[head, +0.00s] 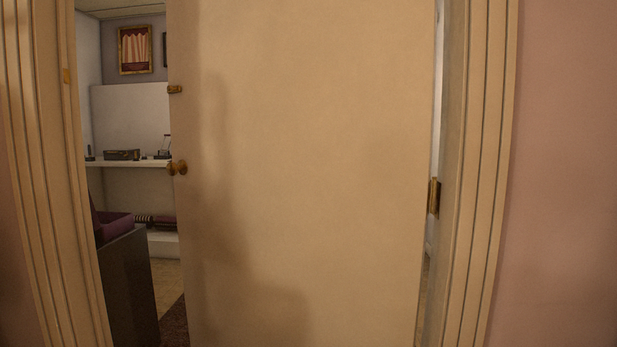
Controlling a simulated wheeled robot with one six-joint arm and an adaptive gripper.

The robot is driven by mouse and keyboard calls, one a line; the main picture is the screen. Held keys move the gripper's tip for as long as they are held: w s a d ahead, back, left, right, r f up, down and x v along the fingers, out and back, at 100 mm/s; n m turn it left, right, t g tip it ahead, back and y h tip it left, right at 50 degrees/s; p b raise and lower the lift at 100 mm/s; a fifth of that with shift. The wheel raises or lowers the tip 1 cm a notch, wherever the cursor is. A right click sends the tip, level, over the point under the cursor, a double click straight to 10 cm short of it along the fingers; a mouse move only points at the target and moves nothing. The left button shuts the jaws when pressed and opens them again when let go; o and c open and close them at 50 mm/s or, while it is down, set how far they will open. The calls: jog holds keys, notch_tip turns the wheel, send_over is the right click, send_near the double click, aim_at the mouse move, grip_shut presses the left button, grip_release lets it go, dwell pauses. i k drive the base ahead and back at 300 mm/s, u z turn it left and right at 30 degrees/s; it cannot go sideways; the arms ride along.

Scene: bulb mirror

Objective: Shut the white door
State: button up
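The white door (310,150) looks cream in this light and fills the middle of the head view. It stands partly open, with a wide gap between its left edge and the left side of the door frame (45,170). A brass knob (177,168) sits at its left edge, with a small brass latch (175,89) above it. A soft shadow falls on the door. My gripper is not in view.
Through the gap I see a room with a white shelf (130,163) holding small items, a framed picture (136,49) and a dark grey cabinet (128,285) close behind the opening. A pink wall (570,170) stands to the right of the frame.

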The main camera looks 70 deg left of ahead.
aim_at(302, 131)
jog(key=u, duration=2.85)
